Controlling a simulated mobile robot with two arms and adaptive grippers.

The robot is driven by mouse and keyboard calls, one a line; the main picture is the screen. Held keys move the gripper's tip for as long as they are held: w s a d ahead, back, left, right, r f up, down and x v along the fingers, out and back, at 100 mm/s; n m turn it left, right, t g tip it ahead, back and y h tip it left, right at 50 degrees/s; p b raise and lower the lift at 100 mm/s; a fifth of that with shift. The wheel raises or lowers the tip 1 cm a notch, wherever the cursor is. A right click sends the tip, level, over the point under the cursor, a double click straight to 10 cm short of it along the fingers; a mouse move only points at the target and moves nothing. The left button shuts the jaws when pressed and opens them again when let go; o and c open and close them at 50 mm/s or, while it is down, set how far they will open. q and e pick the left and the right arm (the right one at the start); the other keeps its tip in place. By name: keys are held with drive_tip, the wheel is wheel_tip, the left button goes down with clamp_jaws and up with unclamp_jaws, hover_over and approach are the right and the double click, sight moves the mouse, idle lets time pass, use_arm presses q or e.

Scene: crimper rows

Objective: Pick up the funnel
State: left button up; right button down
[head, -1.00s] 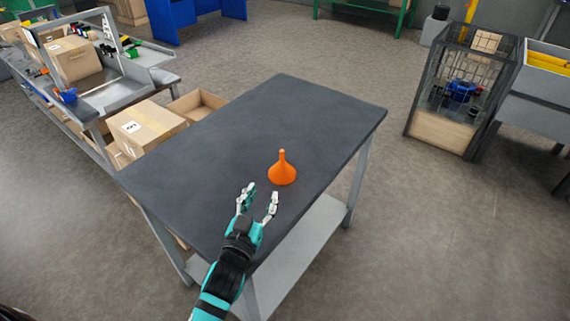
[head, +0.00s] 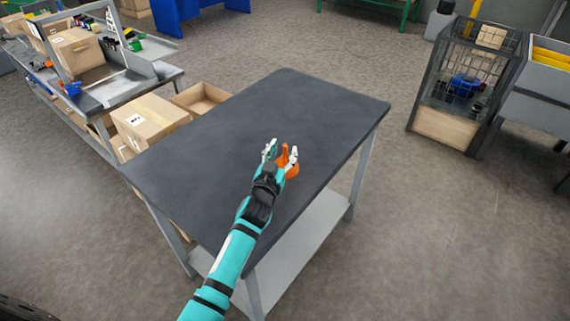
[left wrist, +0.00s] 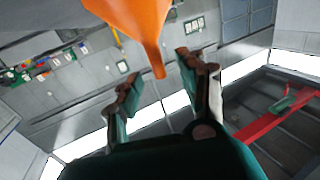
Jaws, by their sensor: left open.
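An orange funnel (head: 291,169) stands on the dark tabletop (head: 230,140), wide end down and spout up. My left gripper (head: 281,150) is open at the funnel, and its fingers and hand hide part of it in the head view. In the left wrist view the funnel (left wrist: 137,22) comes in from the top, with its spout tip between the two open fingers (left wrist: 158,82). I cannot tell whether either finger touches it. My right gripper is not in view.
The rest of the tabletop is clear. Cardboard boxes (head: 150,122) stand beyond its left edge. A caged unit with a blue part (head: 462,88) stands at the right, apart from the table.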

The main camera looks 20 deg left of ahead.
use_arm(q)
drive_tip(key=w, duration=0.2)
drive_tip(key=shift+w+f, duration=0.1)
drive_tip(key=shift+w, duration=0.25)
drive_tip(key=shift+s, duration=0.1)
clamp_jaws()
